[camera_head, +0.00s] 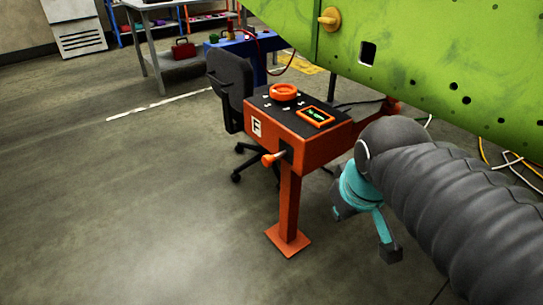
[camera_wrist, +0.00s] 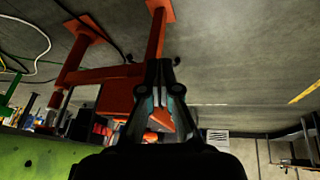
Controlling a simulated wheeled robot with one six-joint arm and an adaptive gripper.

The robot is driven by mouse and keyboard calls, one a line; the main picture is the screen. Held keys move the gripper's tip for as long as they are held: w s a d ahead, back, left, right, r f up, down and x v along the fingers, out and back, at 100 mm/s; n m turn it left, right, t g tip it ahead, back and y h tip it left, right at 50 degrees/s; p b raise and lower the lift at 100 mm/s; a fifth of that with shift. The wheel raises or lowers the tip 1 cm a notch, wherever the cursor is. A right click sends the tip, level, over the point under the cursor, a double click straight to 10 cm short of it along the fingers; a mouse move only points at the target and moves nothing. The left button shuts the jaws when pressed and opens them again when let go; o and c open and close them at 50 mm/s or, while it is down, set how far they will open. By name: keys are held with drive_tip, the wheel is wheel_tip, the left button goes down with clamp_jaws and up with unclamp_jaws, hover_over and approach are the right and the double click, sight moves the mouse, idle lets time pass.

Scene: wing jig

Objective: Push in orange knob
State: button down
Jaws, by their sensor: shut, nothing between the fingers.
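The orange knob (camera_head: 268,160) sticks out on a short pale shaft from the front of an orange control box (camera_head: 312,150). My arm, with a dark ribbed sleeve and teal parts, is to the right of the box in the head view. My gripper (camera_wrist: 160,62) is shut and empty in the wrist view. Its fingers overlap the orange stand and box (camera_wrist: 108,76), which appear upside down there. I see no contact with the knob, and I cannot pick the knob out surely in the wrist view.
A dark chair (camera_head: 229,85) stands behind left. A green wing panel (camera_head: 430,65) with a yellow knob (camera_head: 329,18) hangs above right. The floor at front left is clear.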

drive_tip(key=w+a+r+n+g, duration=0.1)
drive_tip(key=w+a+r+n, duration=0.2)
drive_tip(key=w+a+n, duration=0.35)
drive_tip(key=n+g+h+p, duration=0.15)
drive_tip(key=n+h, duration=0.25)
drive_tip(key=n, duration=1.1)
approach(267, 160)
drive_tip(key=s+a, duration=0.3)
drive_tip(key=a, duration=0.2)
drive_tip(key=w+d+f, duration=0.4)
drive_tip(key=d+f, duration=0.2)
drive_tip(key=f, duration=0.2)
drive_tip(key=shift+w+f+b, duration=0.25)
drive_tip(key=shift+b, duration=0.15)
